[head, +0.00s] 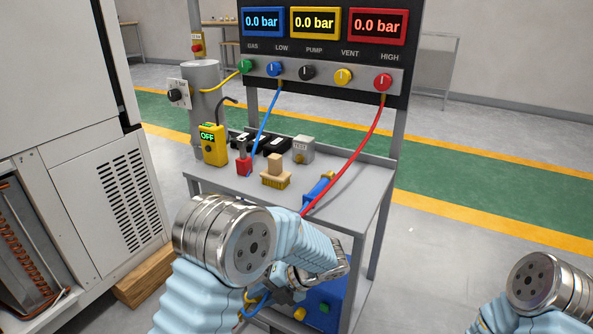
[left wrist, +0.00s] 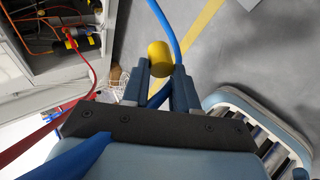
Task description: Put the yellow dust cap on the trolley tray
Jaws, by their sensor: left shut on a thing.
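The yellow dust cap (left wrist: 159,58) is between the fingertips of my left gripper (left wrist: 160,75) in the left wrist view. The gripper is shut on it. In the head view my left gripper (head: 270,294) is low, in front of and below the trolley tray (head: 345,202), largely hidden by my own arm. My right gripper is out of view; only part of that arm shows.
A blue hose (left wrist: 166,28) passes by the cap.

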